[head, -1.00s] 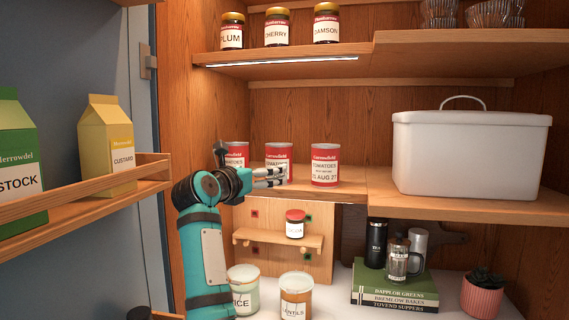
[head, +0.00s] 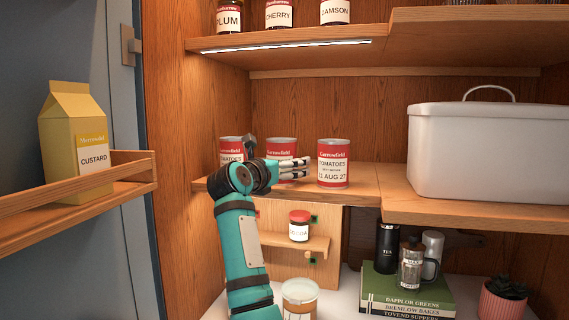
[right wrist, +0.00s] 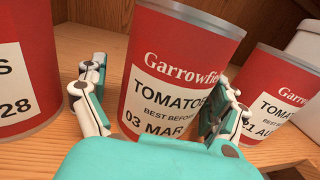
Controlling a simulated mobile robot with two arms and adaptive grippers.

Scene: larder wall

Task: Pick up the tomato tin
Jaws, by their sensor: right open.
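Three red-and-white tomato tins stand in a row on the middle shelf: a left tin (head: 231,149), a middle tin (head: 280,147) and a right tin (head: 333,163). My right gripper (head: 292,168) is at shelf height, in front of the middle tin and hiding its lower part. In the right wrist view my right gripper (right wrist: 160,100) is open, with one finger on each side of the middle tin (right wrist: 170,75), whose label reads 03 MAR. I cannot tell whether the fingers touch it. The left tin (right wrist: 25,70) and right tin (right wrist: 275,100) flank it. My left gripper is out of view.
A white lidded bin (head: 485,150) stands right of the tins. Jam jars (head: 278,14) line the shelf above. A cocoa jar (head: 299,226) sits on a small ledge below. A custard carton (head: 75,145) stands on the door rack (head: 100,180) at left.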

